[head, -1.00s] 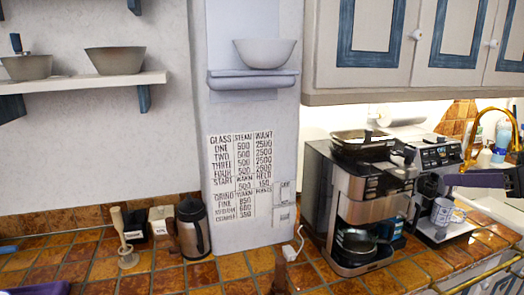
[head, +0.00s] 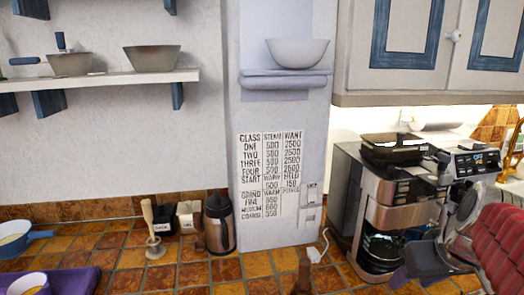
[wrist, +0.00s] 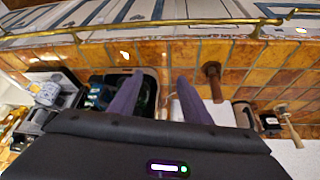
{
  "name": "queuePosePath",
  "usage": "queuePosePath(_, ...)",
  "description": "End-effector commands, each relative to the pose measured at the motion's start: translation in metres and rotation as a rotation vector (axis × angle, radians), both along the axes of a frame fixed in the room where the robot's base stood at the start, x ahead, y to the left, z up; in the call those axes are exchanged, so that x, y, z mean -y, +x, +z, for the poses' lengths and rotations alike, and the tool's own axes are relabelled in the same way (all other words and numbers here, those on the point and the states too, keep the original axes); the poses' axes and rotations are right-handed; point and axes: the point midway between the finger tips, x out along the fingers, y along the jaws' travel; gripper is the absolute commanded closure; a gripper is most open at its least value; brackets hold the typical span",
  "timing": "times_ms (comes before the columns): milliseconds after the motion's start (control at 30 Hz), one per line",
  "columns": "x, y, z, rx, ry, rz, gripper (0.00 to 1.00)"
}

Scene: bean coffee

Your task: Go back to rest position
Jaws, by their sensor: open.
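My gripper (wrist: 158,95) is open in the wrist view, its two purple fingers apart with nothing held between them. The fingers point up the picture toward the tiled area. In the head view, a dark grey part and a red ribbed part, probably of my arm, show at the lower right, in front of the coffee machine (head: 398,205) and partly hiding it. I cannot make out the fingertips in the head view.
A steel jug (head: 219,224), a wooden-handled tool (head: 152,232) and small boxes stand by the wall. A blue pan (head: 22,240), a cup (head: 30,284) and a purple cloth (head: 80,284) are at left.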

Motion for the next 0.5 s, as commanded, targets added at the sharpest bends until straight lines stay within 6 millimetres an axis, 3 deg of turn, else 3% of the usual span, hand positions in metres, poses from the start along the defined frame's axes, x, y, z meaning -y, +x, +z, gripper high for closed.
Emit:
queuePosePath(100, -0.03, -0.008, -0.008, -0.006, -0.011, 0.011, 0.56)
queuePosePath(500, -0.114, -0.049, -0.036, 0.003, -0.004, 0.029, 0.56)
